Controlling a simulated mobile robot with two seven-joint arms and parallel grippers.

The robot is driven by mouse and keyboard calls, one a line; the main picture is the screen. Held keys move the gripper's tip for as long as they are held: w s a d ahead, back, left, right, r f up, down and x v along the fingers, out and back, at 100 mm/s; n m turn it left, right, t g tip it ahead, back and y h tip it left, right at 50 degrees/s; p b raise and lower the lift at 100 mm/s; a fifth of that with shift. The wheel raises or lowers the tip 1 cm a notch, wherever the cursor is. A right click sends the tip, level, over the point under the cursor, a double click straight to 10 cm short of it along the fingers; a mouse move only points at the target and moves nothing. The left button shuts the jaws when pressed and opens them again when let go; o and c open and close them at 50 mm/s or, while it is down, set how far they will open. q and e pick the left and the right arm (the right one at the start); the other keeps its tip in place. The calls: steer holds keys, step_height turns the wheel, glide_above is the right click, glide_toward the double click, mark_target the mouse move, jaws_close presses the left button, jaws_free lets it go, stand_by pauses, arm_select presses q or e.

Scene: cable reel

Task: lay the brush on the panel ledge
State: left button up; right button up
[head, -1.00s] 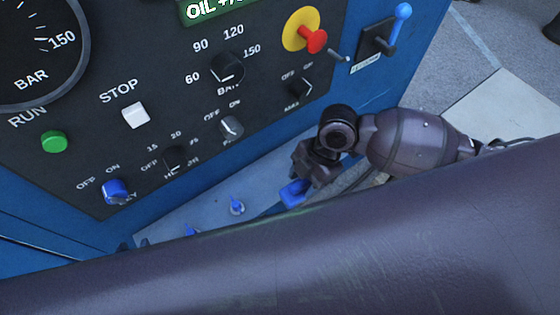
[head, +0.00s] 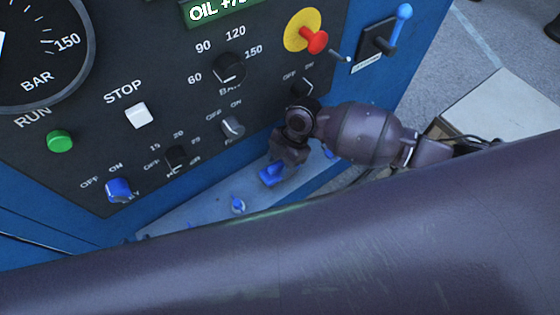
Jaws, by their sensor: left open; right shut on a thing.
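My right gripper (head: 285,160) comes in from the right and is shut on a blue thing (head: 272,174). This looks like part of the brush, but its full shape is hidden by the gripper and the large arm link in front. It is held over the panel ledge (head: 185,214), a pale grey strip along the foot of the dark control panel (head: 70,140). I cannot tell whether the blue thing touches the ledge. My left gripper is not visible.
A small blue-and-white fitting (head: 238,205) stands on the ledge, left of the held thing. Knobs line the panel just above, including a blue-lit knob (head: 118,189). A red button (head: 315,42) and a blue-tipped lever (head: 402,14) stick out higher up. A large arm link of mine hides the foreground.

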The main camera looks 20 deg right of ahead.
steer(key=shift+w+a+f, duration=0.1)
steer(key=shift+w+f, duration=0.1)
steer(key=shift+f, duration=0.2)
arm_select(q)
steer(key=shift+s, duration=0.1)
arm_select(e)
steer(key=o, duration=0.8)
steer(key=shift+f, duration=0.1)
steer(key=shift+r, duration=0.45)
arm_select(q)
steer(key=shift+f, duration=0.25)
arm_select(e)
steer(key=v, duration=0.2)
steer(key=shift+w+d+r, duration=0.1)
steer(key=shift+d+r, duration=0.1)
steer(key=shift+d, duration=0.2)
arm_select(q)
steer(key=b, duration=0.1)
steer(key=f+b, duration=0.1)
steer(key=shift+w+f+b, duration=0.3)
steer(key=shift+w+b, duration=0.1)
arm_select(e)
steer(key=w+d, duration=0.1)
steer(key=d, duration=0.2)
steer(key=w+d, duration=0.1)
steer(key=d, duration=0.3)
steer(key=w+d, duration=0.2)
steer(key=d, duration=0.2)
